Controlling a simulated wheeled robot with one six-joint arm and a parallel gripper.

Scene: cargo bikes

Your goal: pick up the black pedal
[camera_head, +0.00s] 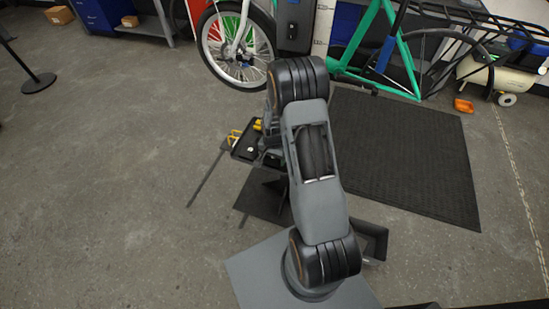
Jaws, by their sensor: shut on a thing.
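My gripper (267,150) is at the right side of a small dark tray (240,154), left of my arm. Only part of it shows, as my arm covers the rest. It is shut on a small dark thing, which looks like the black pedal. The pedal's outline cannot be made out against the dark tray and gripper, and I cannot tell whether it still touches the tray.
Yellow-handled items (235,137) lie at the tray's far left edge. A black mat (405,155) lies to the right. A green bike frame (400,50) and a bike wheel (237,48) stand behind. An orange object (463,104) lies on the floor.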

